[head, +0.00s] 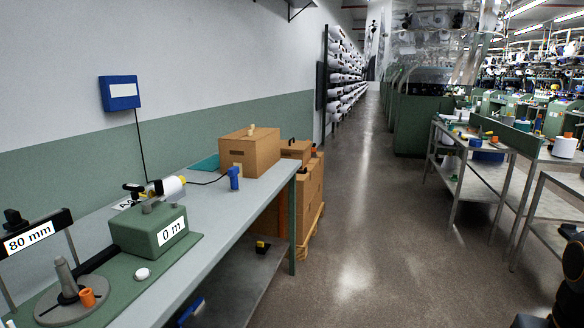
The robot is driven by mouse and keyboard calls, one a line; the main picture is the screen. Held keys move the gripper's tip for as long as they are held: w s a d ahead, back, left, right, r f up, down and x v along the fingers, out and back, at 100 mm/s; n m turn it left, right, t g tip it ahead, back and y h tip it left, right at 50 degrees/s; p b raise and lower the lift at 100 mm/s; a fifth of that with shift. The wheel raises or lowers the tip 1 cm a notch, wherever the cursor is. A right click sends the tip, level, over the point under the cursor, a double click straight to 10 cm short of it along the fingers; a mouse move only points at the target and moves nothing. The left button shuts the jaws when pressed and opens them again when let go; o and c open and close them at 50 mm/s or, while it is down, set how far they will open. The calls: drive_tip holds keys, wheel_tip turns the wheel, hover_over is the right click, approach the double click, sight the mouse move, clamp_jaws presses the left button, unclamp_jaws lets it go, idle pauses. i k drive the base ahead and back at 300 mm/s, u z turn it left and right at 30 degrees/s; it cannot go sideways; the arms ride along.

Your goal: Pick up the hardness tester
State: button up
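I cannot say for sure which thing is the hardness tester. A small black-and-yellow object (261,247) sits on the lower shelf under the grey-topped bench (215,205). A blue handheld device (234,178) stands on the bench top near the right edge, with a black cable at it. A small white round object (142,274) lies on the green base in front of the green "0 m" box (150,232). Dark parts, likely of my own arm, show at the bottom right edge. My gripper is not visible.
A cardboard box (250,152) stands at the bench's far end, with more boxes (305,205) stacked on a pallet beyond. The "80 mm" stand (30,236) is at the left. Metal tables (470,182) with goods stand at the right. The aisle floor (360,230) between is clear.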

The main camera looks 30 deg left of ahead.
sight(232, 173)
drive_tip(key=i, duration=1.35)
drive_tip(key=u, duration=1.05)
drive_tip(key=i, duration=0.8)
drive_tip(key=u, duration=0.95)
